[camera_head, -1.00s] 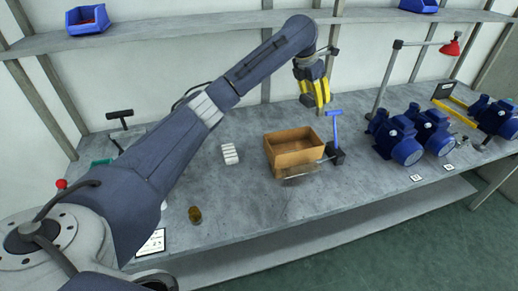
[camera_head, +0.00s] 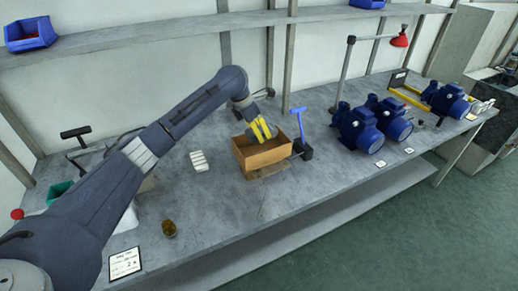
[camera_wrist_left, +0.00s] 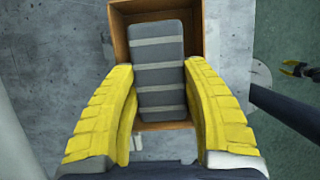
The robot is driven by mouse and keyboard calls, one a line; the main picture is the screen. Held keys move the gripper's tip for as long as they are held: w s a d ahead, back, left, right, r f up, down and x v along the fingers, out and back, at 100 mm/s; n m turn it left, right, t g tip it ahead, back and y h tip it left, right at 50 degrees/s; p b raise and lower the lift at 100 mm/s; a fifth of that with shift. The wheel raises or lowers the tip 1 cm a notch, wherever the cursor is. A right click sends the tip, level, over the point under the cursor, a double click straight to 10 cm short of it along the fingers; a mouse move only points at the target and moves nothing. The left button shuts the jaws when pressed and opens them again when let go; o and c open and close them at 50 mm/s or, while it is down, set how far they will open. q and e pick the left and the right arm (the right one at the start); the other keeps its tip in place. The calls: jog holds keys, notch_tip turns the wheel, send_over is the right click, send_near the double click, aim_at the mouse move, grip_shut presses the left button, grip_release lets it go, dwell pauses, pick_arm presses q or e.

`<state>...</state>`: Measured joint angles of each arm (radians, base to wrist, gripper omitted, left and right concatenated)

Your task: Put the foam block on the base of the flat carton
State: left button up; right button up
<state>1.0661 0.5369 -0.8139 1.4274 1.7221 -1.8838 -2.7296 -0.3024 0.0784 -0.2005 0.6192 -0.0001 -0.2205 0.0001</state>
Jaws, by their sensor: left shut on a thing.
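The brown open carton (camera_head: 268,159) stands on the grey bench, its front wall facing me. My left gripper (camera_head: 262,131) reaches down into its opening from behind. In the left wrist view the gripper (camera_wrist_left: 160,110) is shut on a dark grey block with pale bands (camera_wrist_left: 158,52), which I take for the foam block. The yellow fingers press on its two long sides. The block lies within the carton's outline (camera_wrist_left: 119,28); I cannot tell if it touches the base. The head view does not show the block clearly.
A blue T-shaped tool (camera_head: 299,120) stands close to the carton's right. A white ribbed piece (camera_head: 199,161) lies to its left. Several blue pumps (camera_head: 357,129) stand further right. A brown jar (camera_head: 169,228) is near the front edge. The bench in front of the carton is clear.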

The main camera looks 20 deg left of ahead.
aim_at(250, 132)
pick_arm(q)
jog(key=shift+f, duration=4.1)
jog(key=shift+f, duration=0.15)
jog(key=o, duration=0.9)
jog(key=v, duration=1.2)
